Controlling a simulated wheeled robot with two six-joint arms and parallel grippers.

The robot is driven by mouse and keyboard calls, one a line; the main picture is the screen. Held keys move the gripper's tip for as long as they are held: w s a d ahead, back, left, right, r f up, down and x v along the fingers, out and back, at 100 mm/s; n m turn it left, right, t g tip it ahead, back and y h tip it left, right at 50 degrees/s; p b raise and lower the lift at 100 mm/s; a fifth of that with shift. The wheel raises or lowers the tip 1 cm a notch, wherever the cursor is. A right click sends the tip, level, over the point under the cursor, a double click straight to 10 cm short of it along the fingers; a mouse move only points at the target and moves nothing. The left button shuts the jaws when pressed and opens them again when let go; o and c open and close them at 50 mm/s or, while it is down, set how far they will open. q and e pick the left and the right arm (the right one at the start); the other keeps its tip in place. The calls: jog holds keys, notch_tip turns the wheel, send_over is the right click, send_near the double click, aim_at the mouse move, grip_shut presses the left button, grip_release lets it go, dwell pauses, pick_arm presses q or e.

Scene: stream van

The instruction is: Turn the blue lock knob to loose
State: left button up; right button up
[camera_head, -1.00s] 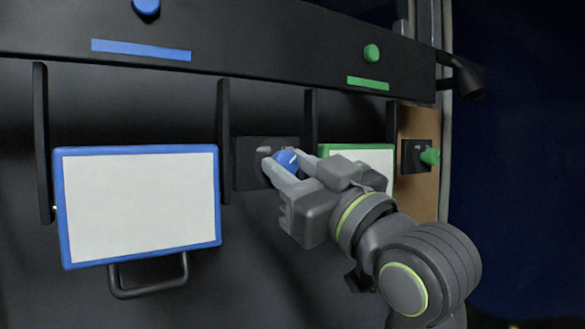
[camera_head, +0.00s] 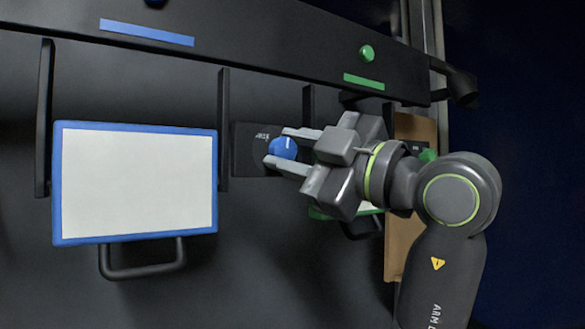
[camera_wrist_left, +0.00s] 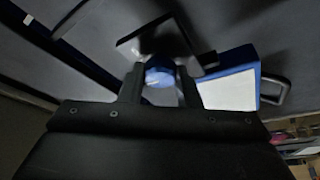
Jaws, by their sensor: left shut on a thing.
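The blue lock knob (camera_head: 283,149) sits on a dark square plate (camera_head: 246,163) to the right of the blue-framed panel. Its white mark points nearly straight up. The plate's lettering is partly hidden and I cannot read it surely. My left gripper (camera_head: 287,152) is shut on the knob, one finger above and one below, its arm reaching in from the right. In the left wrist view the knob (camera_wrist_left: 160,77) shows between the two fingers. My right gripper is not in view.
The blue-framed white panel (camera_head: 134,184) with a black handle (camera_head: 142,262) is at the left. A green-framed panel (camera_head: 322,213) is mostly hidden behind my gripper. A green knob (camera_head: 428,155) is partly hidden behind my arm. A black rail (camera_head: 240,47) runs above.

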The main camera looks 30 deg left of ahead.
pick_arm(q)
jog(key=shift+n+g+h, duration=0.3)
jog(key=shift+n+g, duration=0.1)
jog(key=shift+n, duration=0.7)
jog(key=n+h, duration=0.1)
jog(key=n, duration=0.2)
jog(key=shift+r+g+b, duration=0.15)
jog(key=shift+g+b, duration=0.15)
jog(key=shift+b, duration=0.1)
jog(key=n+h, duration=0.1)
jog(key=n, duration=0.3)
jog(key=shift+r+h, duration=0.1)
jog(key=shift+h, duration=0.3)
jog(key=shift+n, duration=0.3)
jog(key=o, duration=1)
jog(key=shift+w, duration=0.1)
